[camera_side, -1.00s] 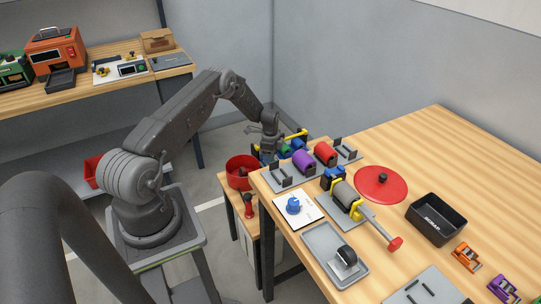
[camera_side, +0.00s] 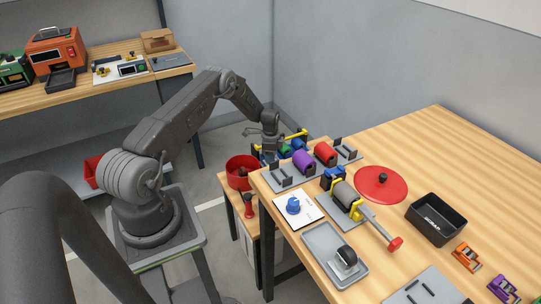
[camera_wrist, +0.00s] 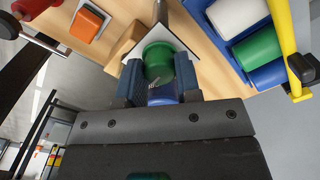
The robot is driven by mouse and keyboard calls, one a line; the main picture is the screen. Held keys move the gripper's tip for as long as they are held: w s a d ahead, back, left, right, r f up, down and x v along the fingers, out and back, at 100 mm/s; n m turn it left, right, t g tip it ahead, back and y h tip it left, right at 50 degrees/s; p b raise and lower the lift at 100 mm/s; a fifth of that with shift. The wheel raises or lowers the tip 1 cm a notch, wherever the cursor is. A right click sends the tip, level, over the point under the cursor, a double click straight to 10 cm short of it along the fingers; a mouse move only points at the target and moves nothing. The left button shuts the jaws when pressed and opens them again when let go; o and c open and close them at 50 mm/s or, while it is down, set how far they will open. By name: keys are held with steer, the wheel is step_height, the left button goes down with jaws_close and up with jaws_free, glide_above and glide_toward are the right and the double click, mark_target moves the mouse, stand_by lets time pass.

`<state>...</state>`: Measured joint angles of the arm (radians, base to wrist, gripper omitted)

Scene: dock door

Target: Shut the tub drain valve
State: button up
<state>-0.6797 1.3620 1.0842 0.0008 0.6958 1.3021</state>
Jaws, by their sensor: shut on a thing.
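In the wrist view my gripper (camera_wrist: 158,85) has its two blue-padded fingers on either side of a green cylinder (camera_wrist: 158,58). A blue part (camera_wrist: 164,95) shows below the green one, between the fingers. The fingers are shut on the green cylinder. A white plate (camera_wrist: 180,42) and a grey rod lie just beyond it. In the side view my gripper (camera_side: 269,156) is at the left edge of the large bench, right of the red tub (camera_side: 240,180); its fingertips are hard to make out there. I cannot tell for certain which part is the drain valve.
In the wrist view, white, green and blue rolls lie in a blue holder (camera_wrist: 228,48) beside a yellow bar (camera_wrist: 288,45). In the side view, purple (camera_side: 303,161) and red (camera_side: 325,153) rolls are close right of my gripper. A red disc (camera_side: 385,184) lies farther right.

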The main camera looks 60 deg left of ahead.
steer(key=n, duration=0.4)
steer(key=shift+n, duration=0.3)
steer(key=n, duration=0.3)
steer(key=shift+n, duration=0.3)
steer(key=n, duration=0.4)
steer(key=shift+n, duration=2.1)
steer(key=o, duration=0.9)
steer(key=shift+r, duration=0.1)
step_height(320, 180, up, 14)
steer(key=shift+f, duration=0.15)
